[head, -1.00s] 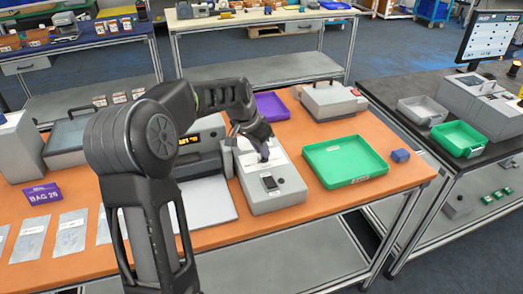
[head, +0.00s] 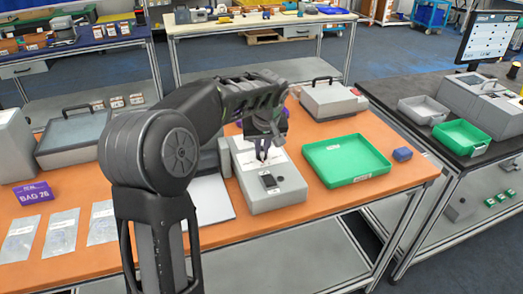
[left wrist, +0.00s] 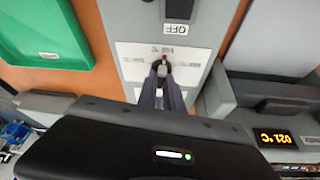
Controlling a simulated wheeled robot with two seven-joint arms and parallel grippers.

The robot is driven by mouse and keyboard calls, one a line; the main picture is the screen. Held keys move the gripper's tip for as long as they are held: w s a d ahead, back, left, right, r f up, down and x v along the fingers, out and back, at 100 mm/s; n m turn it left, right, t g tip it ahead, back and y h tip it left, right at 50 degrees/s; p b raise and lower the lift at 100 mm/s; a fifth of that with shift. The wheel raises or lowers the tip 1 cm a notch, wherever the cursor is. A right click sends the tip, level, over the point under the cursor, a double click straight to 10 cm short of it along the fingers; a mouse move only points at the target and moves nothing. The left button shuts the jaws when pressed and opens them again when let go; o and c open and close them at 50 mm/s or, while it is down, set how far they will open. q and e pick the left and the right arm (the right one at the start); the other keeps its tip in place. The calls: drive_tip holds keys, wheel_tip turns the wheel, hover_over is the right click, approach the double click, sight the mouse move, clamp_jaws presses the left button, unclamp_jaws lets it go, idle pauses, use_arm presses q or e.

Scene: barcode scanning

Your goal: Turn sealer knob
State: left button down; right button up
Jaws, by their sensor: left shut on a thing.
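A grey control box (head: 277,195) of the sealer stands on the orange table, with a pale panel on its sloped top. My left gripper (head: 262,157) points down at this panel. In the left wrist view the fingers of my left gripper (left wrist: 162,82) are shut on a small dark knob (left wrist: 163,68) with a red mark. Printed marks surround the knob, but most are too small to read. An "OFF" label (left wrist: 178,9) shows upside down farther along the box. The fingers hide part of the knob. My right gripper is not in view.
A green tray (head: 346,180) and a blue block (head: 402,154) lie right of the box. A grey device with a lit orange display (left wrist: 275,137) stands beside the box. A handled grey case (head: 333,102) is behind. Bags (head: 62,231) lie at the left.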

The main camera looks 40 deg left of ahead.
use_arm(q)
drive_tip(key=shift+n+g+y, duration=0.3)
drive_tip(key=shift+n, duration=0.7)
drive_tip(key=c, duration=1.5)
unclamp_jaws()
drive_tip(key=shift+d+r+b, duration=0.1)
drive_tip(key=shift+r+b, duration=0.05)
drive_tip(key=shift+b, duration=0.15)
drive_tip(key=v, duration=0.7)
drive_tip(key=shift+r+b, duration=0.3)
drive_tip(key=shift+b, duration=0.05)
drive_tip(key=shift+s+f, duration=0.1)
